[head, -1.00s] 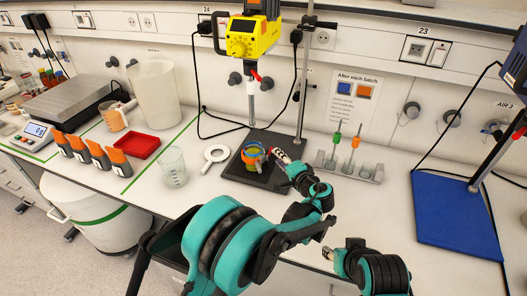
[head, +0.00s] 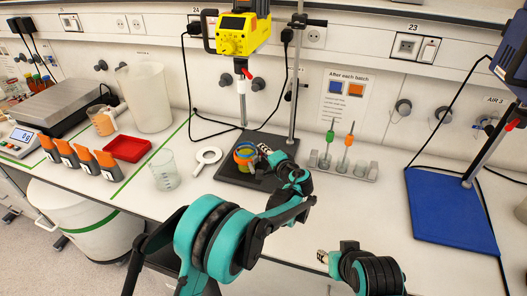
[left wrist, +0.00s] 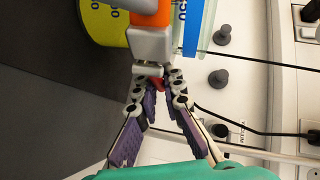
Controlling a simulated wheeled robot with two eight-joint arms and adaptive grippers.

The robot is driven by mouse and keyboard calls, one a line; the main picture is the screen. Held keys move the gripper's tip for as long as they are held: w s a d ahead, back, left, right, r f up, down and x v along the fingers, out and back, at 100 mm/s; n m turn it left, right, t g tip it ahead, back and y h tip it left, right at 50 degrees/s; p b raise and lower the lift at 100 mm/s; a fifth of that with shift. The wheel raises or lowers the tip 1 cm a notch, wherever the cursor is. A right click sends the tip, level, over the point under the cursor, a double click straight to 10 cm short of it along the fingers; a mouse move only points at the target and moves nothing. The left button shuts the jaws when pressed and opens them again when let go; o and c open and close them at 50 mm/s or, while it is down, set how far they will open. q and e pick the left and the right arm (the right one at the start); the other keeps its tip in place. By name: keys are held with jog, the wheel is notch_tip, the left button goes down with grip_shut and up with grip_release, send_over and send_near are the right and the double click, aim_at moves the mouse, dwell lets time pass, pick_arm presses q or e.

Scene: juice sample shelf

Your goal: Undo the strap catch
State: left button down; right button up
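A yellow-green cup (head: 244,156) with an orange and a blue band stands on the dark stand base under the yellow mixer. In the left wrist view the cup (left wrist: 108,28) has an orange strap (left wrist: 150,10) with a grey block-shaped catch (left wrist: 150,44) on it. A small red part (left wrist: 157,83) shows just below the catch, between my left fingertips. My left gripper (head: 262,152) is at the right side of the cup; its fingers (left wrist: 158,84) converge close to the red part, but contact is unclear. My right gripper (head: 323,258) is low at the front, away from the cup.
The yellow mixer (head: 237,35) hangs above the cup, with its stand rod (head: 296,85) behind.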

pick_arm(q)
jog(key=shift+m+h, duration=0.3)
jog(key=shift+m, duration=0.1)
jog(key=m+h, duration=0.1)
jog(key=m+t+h, duration=0.1)
jog(key=h, duration=0.1)
jog(key=d+m+h, duration=0.1)
jog(key=h, duration=0.1)
jog(key=shift+s+d+m+t, duration=0.1)
jog(key=shift+s+m+t, duration=0.2)
jog(key=shift+s, duration=0.1)
jog(key=shift+s+d+m+h, duration=0.2)
jog(key=shift+m+h, duration=0.5)
jog(key=shift+h, duration=0.15)
jog(key=shift+s+d+m+h, duration=0.15)
jog(key=shift+d+m+h, duration=0.05)
jog(key=shift+m+h, duration=0.6)
jog(key=shift+d+h, duration=0.1)
jog(key=shift+h, duration=0.35)
jog(key=c, duration=1.6)
grip_release()
jog(key=shift+s, duration=0.15)
jog(key=v, duration=1.2)
jog(key=shift+r, duration=0.1)
